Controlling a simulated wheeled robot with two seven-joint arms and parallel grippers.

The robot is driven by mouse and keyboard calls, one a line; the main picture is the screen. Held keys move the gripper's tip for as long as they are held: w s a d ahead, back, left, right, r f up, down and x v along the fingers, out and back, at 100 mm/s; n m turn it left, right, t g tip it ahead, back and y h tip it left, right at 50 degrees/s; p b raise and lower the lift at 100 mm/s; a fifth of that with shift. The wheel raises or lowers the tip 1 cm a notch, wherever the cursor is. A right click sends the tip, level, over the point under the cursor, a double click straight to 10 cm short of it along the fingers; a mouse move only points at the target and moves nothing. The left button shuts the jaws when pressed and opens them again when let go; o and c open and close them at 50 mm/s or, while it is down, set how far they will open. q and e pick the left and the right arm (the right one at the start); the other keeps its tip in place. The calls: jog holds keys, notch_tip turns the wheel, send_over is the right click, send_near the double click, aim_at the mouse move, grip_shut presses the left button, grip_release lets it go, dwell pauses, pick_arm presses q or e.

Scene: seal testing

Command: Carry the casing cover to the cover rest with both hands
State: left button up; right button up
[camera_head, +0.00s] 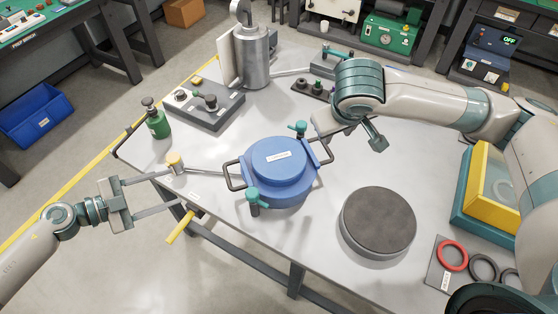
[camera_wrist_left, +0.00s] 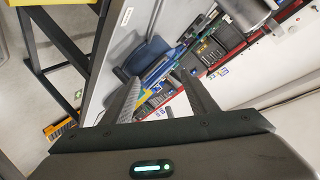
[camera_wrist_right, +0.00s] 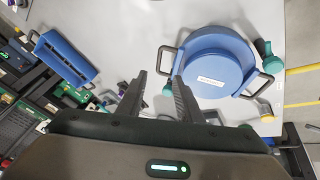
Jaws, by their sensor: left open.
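The blue casing cover (camera_head: 279,160) sits on its base on the grey table, with a dark loop handle on each side. Teal clamp knobs stand at its back and front. The cover (camera_wrist_right: 212,75) also shows in the right wrist view. The cover rest appears to be the dark round pad (camera_head: 378,218), empty, to the right. My left gripper (camera_head: 177,188) is open and empty, left of the cover and apart from its left handle (camera_head: 235,175). My right gripper (camera_head: 347,132) is open beside the right handle (camera_head: 326,150); its fingers (camera_wrist_right: 158,82) are apart and hold nothing.
A metal cylinder (camera_head: 254,60) and a grey valve box (camera_head: 203,105) stand behind the cover. A green bottle (camera_head: 157,122) and a yellow knob (camera_head: 174,160) are at the left edge. A yellow-framed case (camera_head: 492,190) and seal rings (camera_head: 452,256) lie at right.

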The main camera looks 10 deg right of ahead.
aim_at(224, 171)
pick_arm(q)
jog(key=x, duration=1.7)
jog(key=shift+d, duration=0.1)
pick_arm(e)
jog(key=x, duration=1.7)
pick_arm(q)
jog(key=c, duration=0.9)
pick_arm(e)
grip_shut()
pick_arm(q)
grip_shut()
pick_arm(e)
jog(key=shift+w, duration=0.1)
